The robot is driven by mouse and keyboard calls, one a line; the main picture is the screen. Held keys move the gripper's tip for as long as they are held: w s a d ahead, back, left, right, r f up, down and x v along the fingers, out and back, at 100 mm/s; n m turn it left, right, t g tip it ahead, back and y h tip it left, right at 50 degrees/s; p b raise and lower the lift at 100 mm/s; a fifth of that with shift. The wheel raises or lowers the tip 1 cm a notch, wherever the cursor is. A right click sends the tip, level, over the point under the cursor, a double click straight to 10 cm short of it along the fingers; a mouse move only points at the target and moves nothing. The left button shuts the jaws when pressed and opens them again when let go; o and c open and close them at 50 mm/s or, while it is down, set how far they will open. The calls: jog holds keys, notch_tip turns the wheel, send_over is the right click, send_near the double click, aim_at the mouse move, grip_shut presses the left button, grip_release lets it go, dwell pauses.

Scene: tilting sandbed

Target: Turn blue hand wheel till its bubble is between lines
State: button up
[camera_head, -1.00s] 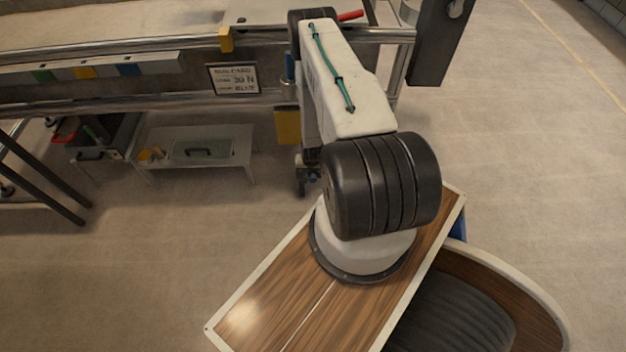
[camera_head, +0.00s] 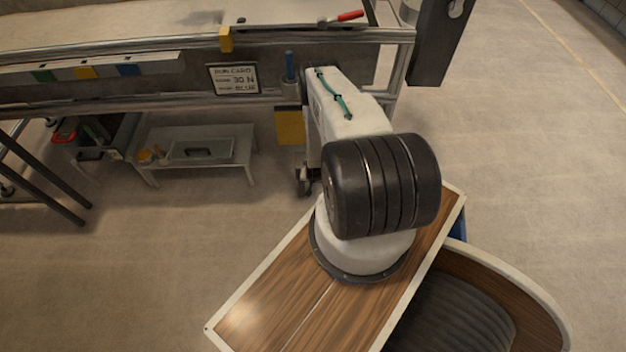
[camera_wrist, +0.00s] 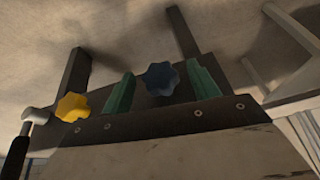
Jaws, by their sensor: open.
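The blue hand wheel (camera_wrist: 161,79), a lobed knob, shows in the wrist view in front of a dark plate. My gripper (camera_wrist: 161,68) has two green fingers, one on either side of the wheel with visible gaps. It is open, and I cannot tell how far the wheel lies from the fingertips in depth. In the head view my gripper is hidden behind my arm. A pale strip with green, yellow and blue marks (camera_head: 129,69) runs along the sandbed's (camera_head: 90,38) front. No bubble or lines can be made out.
A yellow lobed wheel (camera_wrist: 73,107) is left of the blue one, near a grey-headed, black-handled tool (camera_wrist: 32,122). A card (camera_head: 233,78) hangs on the bed's front rail. A low table (camera_head: 200,150) stands underneath. Floor at right is clear.

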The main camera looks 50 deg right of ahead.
jog(key=c, duration=1)
jog(key=shift+o, duration=0.2)
jog(key=shift+w+a, duration=0.1)
jog(key=g+h, duration=0.1)
jog(key=n+g+h, duration=0.1)
jog(key=g+h, duration=0.1)
jog(key=shift+w+a, duration=0.15)
jog(key=shift+w, duration=0.05)
jog(key=shift+w+a+f+n+g+h, duration=0.1)
jog(key=shift+n+g+h, duration=0.15)
jog(key=shift+g+h, duration=0.55)
jog(key=shift+w+f+n+g+h, duration=0.1)
jog(key=shift+n+g+h, duration=0.15)
jog(key=shift+g+h, duration=0.55)
jog(key=shift+r, duration=0.1)
jog(key=o, duration=1)
jog(key=shift+s, duration=0.1)
jog(key=shift+c, duration=0.2)
